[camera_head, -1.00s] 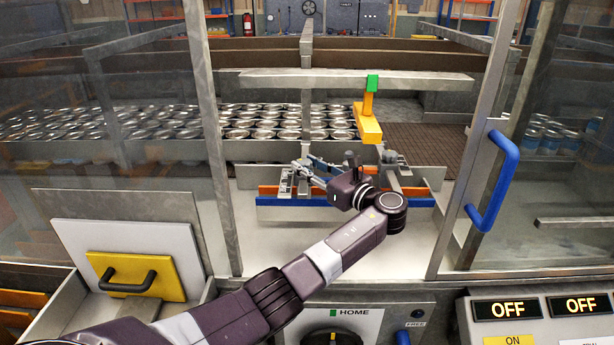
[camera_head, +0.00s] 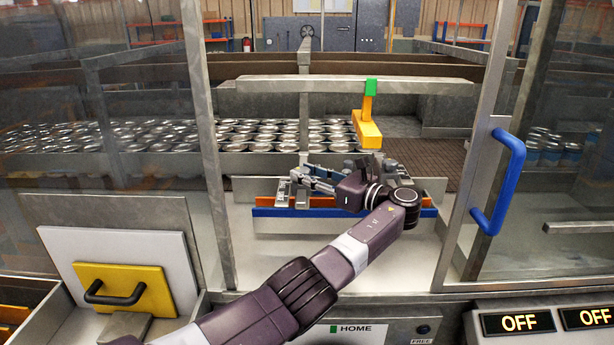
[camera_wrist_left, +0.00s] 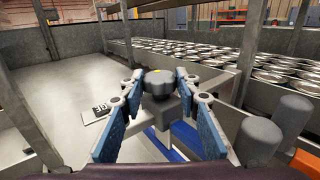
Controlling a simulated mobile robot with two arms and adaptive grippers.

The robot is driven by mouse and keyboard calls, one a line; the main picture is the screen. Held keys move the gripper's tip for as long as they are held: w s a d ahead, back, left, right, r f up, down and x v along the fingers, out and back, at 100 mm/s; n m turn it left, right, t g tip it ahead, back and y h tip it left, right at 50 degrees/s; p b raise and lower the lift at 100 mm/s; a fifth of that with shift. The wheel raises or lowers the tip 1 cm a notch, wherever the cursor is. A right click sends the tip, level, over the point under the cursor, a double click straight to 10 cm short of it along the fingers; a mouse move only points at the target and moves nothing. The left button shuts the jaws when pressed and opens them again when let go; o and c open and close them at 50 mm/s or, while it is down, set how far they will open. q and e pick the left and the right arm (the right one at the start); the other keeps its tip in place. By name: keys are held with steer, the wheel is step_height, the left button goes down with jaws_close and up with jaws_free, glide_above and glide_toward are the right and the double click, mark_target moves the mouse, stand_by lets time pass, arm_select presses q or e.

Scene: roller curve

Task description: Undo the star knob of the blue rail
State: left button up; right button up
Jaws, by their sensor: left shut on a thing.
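The blue rail (camera_head: 272,212) runs across the opening in the head view, in front of an orange rail (camera_head: 264,201). My left gripper (camera_head: 298,182) is over the rail's left part. In the left wrist view my left gripper (camera_wrist_left: 160,88) has its blue-padded fingers on both sides of a dark star knob (camera_wrist_left: 158,80) and is shut on it. The knob stands upright on a grey block, with part of the blue rail (camera_wrist_left: 188,140) below. My right gripper is not in view.
Rows of cans (camera_head: 260,137) stand behind the rails. A yellow piece (camera_head: 366,130) hangs from a crossbar (camera_head: 430,87) above. A door with a blue handle (camera_head: 503,180) is at the right. Grey posts in the left wrist view (camera_wrist_left: 290,115) stand close to the fingers.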

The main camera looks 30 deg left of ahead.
mark_target(307, 171)
arm_select(q)
steer(key=shift+s+f, duration=0.1)
steer(key=shift+f, duration=0.35)
steer(key=o, duration=1.2)
steer(key=shift+r, duration=0.1)
steer(key=shift+c, duration=0.2)
steer(key=shift+r, duration=5.1)
